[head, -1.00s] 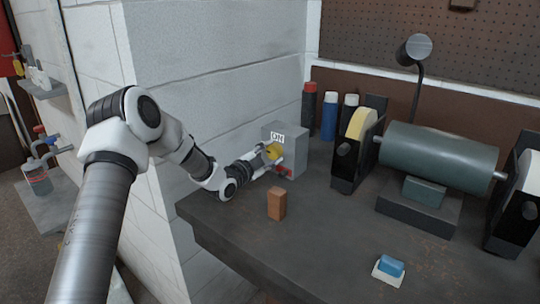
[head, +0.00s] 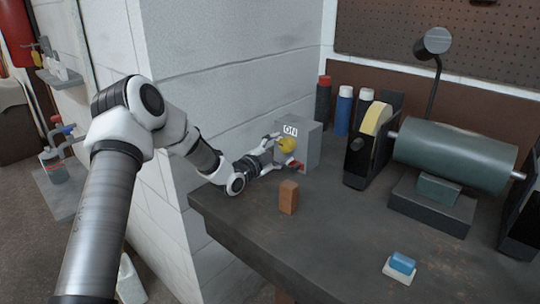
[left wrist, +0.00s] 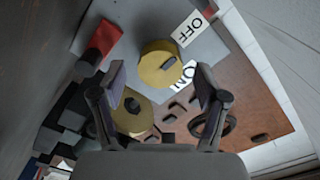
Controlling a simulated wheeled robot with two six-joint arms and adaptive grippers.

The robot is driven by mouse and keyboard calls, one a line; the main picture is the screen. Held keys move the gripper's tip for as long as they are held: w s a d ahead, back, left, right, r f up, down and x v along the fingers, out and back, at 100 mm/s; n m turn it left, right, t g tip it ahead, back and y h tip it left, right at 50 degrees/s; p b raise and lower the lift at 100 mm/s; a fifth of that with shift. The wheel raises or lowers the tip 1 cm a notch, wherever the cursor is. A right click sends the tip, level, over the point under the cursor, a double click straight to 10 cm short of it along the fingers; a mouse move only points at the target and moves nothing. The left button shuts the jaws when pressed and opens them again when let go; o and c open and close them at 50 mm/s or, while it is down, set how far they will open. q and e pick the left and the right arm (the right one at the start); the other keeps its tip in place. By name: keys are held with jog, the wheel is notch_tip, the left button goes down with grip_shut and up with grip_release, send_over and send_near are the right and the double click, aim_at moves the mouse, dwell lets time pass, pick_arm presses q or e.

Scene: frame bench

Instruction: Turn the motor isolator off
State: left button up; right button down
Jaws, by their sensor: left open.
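The motor isolator is a grey box (head: 312,147) at the back left of the bench, with a round yellow knob (head: 286,145) on its front and a white ON label (head: 290,130) above the knob. In the left wrist view the yellow knob (left wrist: 158,68) shows close ahead, with the OFF label (left wrist: 190,27) and the ON label (left wrist: 187,75) beside it. My left gripper (head: 279,152) is open at the knob, one finger on either side in the picture; I cannot tell whether they touch it. My right gripper is not in view.
A red part (head: 295,164) sits low on the box, close to the lower finger. A brown block (head: 288,197) stands in front. Several bottles (head: 343,112) and a bench grinder (head: 450,155) are to the right. A blue and white block (head: 401,266) lies near the front. A wall is left.

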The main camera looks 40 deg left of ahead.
pick_arm(q)
jog(key=s, duration=0.9)
jog(key=shift+s+a+r, duration=0.1)
jog(key=shift+s+a, duration=0.15)
jog(key=shift+a, duration=0.15)
jog(key=shift+s+d, duration=0.1)
jog(key=shift+s, duration=0.25)
